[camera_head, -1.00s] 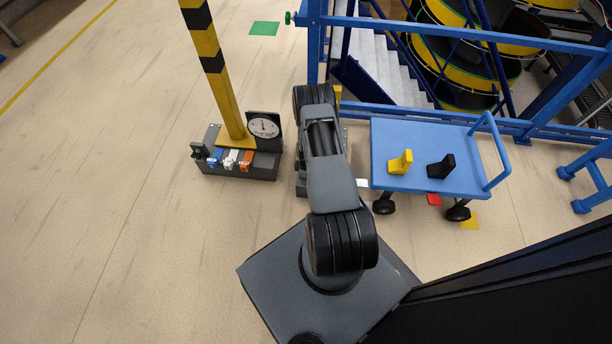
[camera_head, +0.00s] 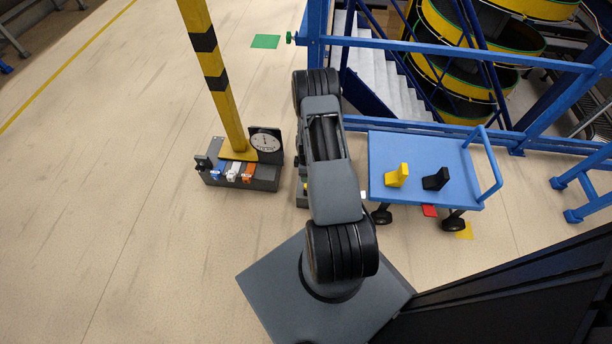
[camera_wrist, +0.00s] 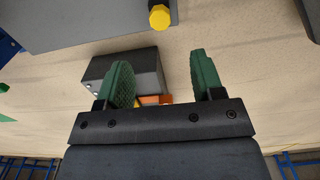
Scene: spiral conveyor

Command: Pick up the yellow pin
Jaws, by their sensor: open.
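A blue cart (camera_head: 440,146) carries a yellow block (camera_head: 397,176) and a black block (camera_head: 436,179). A striped post (camera_head: 213,70) stands by a grey box (camera_head: 262,184) with a dial (camera_head: 265,142). Blue railing (camera_head: 450,50) bounds the back right. Floor at left is clear.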

